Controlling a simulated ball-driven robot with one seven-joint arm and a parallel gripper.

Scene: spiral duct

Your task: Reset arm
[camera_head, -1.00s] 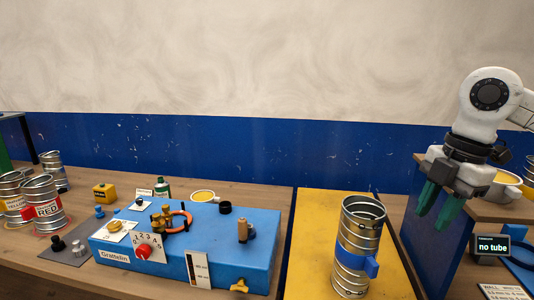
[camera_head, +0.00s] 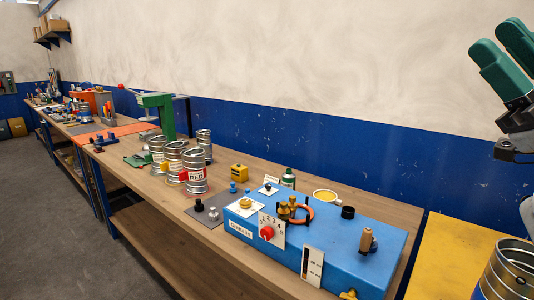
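My gripper (camera_head: 508,62) is at the upper right edge, raised above the bench and pointing up. Its two green fingers are apart with a gap between them, and nothing shows between them. My arm is mostly cut off by the right edge of the picture.
A blue machine (camera_head: 338,238) with a red knob sits on the wooden bench (camera_head: 225,181). A metal spiral tube (camera_head: 512,272) stands by the yellow mat (camera_head: 452,255) at lower right. Several labelled cans (camera_head: 195,170) stand left of the machine. A green press (camera_head: 166,113) stands farther back. Floor (camera_head: 45,205) is clear at left.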

